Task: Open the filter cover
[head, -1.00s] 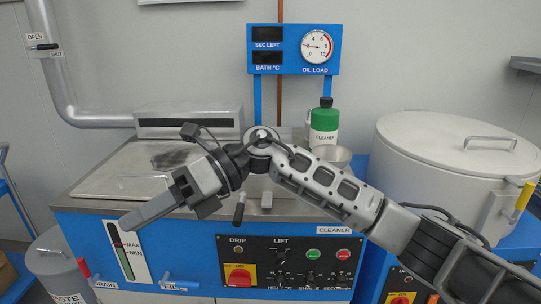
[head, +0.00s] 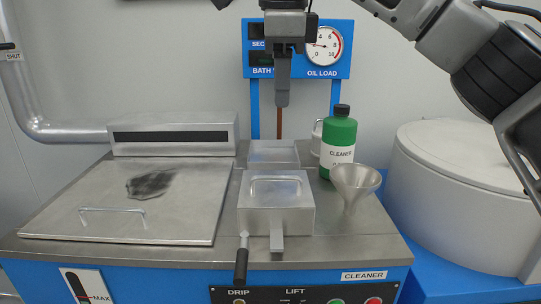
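A small square metal box (head: 277,219) stands on the machine's steel top, with a lid (head: 277,187) lying flat and closed on it; I take this lid as the filter cover. The lid has a raised loop handle. A lever with a black grip (head: 241,266) hangs at the box's front left. My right gripper (head: 282,100) points straight down, above and behind the box, well clear of the lid. Its fingers show edge-on and overlap, so I cannot tell if they are open or shut. My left gripper is out of view.
A shallow metal tray (head: 273,152) sits behind the box. A green cleaner bottle (head: 338,146) and a metal funnel (head: 355,184) stand at its right. A wide flat steel lid (head: 130,205) with a handle lies at left. A gauge panel (head: 298,60) is behind my gripper.

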